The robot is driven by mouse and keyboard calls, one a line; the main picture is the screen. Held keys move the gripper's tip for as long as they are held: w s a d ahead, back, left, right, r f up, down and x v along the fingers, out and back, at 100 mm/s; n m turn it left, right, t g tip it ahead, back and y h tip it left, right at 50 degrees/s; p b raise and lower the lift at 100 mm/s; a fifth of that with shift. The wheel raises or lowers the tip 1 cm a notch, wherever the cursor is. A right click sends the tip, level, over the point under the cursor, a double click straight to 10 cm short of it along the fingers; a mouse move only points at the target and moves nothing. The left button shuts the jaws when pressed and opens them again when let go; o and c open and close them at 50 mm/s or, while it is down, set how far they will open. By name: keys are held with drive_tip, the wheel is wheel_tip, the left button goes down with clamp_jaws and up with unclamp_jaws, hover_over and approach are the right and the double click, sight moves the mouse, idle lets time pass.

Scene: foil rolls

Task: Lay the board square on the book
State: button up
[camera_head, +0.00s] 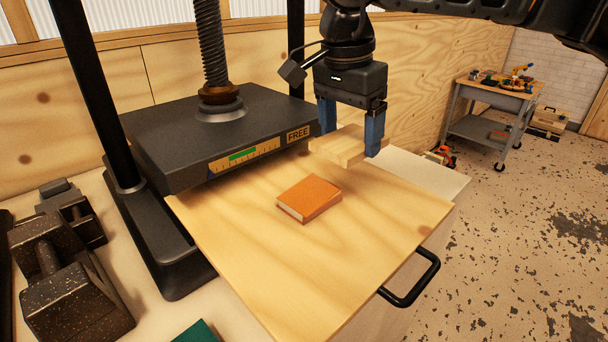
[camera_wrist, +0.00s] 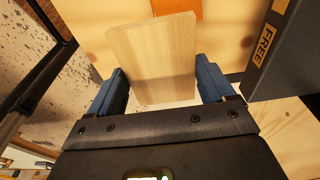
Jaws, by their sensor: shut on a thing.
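The board (camera_head: 345,148) is a small pale wooden slab. My gripper (camera_head: 350,138) has its blue fingers shut on two opposite edges of it and holds it roughly flat, above the right back part of the plywood sheet. In the wrist view the board (camera_wrist: 155,60) lies between the two blue fingers (camera_wrist: 162,90). The orange book (camera_head: 309,198) lies flat on the plywood sheet (camera_head: 370,240), left of and nearer than the board, with nothing on it. In the wrist view a strip of the book (camera_wrist: 178,8) shows beyond the board's far edge.
A black press plate (camera_head: 190,125) with a screw and a FREE label (camera_head: 298,134) stands close left of my gripper. A black handle (camera_head: 415,280) sticks out at the sheet's right edge. Dark metal blocks (camera_head: 65,285) stand at the left. The sheet around the book is clear.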

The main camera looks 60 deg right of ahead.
drive_tip(key=p, duration=0.1)
hover_over(311, 194)
drive_tip(key=f, duration=0.4)
drive_tip(key=shift+a, duration=0.2)
wheel_tip(311, 194, down, 4)
drive_tip(key=shift+a+r+p, duration=0.1)
drive_tip(key=shift+r+p, duration=0.15)
drive_tip(key=shift+p, duration=0.25)
drive_tip(key=shift+w+f, duration=0.1)
drive_tip(key=shift+f, duration=0.15)
drive_tip(key=shift+f+b, duration=0.2)
drive_tip(key=shift+b, duration=0.15)
drive_tip(key=o, duration=0.9)
drive_tip(key=shift+r, duration=0.2)
drive_tip(key=shift+r+p, duration=0.15)
drive_tip(key=shift+p, duration=0.35)
drive_tip(key=r, duration=0.4)
drive_tip(key=a+r+b, duration=0.1)
drive_tip(key=r, duration=0.6)
drive_tip(key=shift+w+a+r, duration=0.2)
drive_tip(key=shift+a+r, duration=0.1)
drive_tip(key=shift+a, duration=0.05)
